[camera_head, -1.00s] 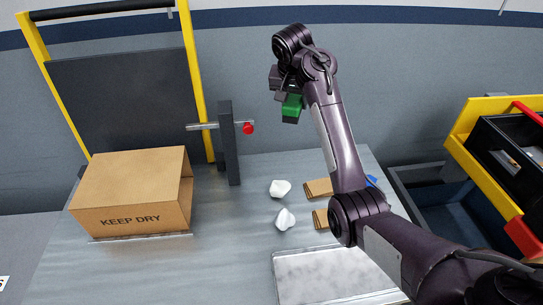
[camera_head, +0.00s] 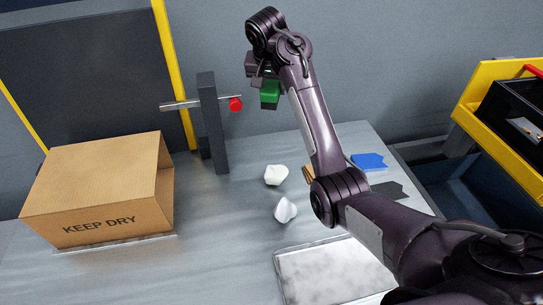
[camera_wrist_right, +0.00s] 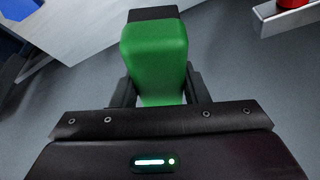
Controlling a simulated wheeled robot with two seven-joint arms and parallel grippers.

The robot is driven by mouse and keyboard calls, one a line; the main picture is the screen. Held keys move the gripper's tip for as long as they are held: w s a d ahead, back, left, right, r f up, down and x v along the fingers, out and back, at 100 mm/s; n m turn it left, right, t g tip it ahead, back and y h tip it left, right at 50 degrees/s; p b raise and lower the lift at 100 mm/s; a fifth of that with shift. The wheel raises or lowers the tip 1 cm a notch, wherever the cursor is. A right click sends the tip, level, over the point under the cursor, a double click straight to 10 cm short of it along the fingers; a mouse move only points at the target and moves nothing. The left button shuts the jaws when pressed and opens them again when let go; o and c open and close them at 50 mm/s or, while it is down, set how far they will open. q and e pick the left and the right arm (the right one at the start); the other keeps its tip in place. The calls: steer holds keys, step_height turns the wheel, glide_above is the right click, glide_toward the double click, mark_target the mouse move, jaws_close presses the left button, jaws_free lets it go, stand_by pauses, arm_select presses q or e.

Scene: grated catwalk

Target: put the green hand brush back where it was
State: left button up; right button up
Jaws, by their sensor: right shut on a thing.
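The green hand brush (camera_head: 270,93) is held in the air by my right gripper (camera_head: 262,77), above the far side of the metal table. In the right wrist view the green block-like body (camera_wrist_right: 154,48) with a dark far end sits between the two fingers (camera_wrist_right: 158,92), which are shut on it. The rest of the brush is hidden by the gripper. A dark upright post (camera_head: 212,125) with a horizontal metal bar and a red end (camera_head: 236,104) stands below and left of the brush, apart from it. My left gripper is not in view.
A "KEEP DRY" cardboard box (camera_head: 100,190) stands at left on the metal table (camera_head: 215,240). Two white lumps (camera_head: 276,175), a blue flat piece (camera_head: 369,161), a dark grey flat shape (camera_head: 389,191) and a pale plate (camera_head: 335,275) lie right. A yellow-edged rack (camera_head: 475,105) stands far right.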

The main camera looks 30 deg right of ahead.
step_height(320, 180, down, 20)
steer(key=shift+s+f+p, duration=0.1)
steer(key=shift+p, duration=0.35)
steer(key=o, duration=0.9)
steer(key=shift+o, duration=0.2)
steer(key=v, duration=0.7)
steer(key=shift+r, duration=0.3)
steer(key=shift+s, duration=0.1)
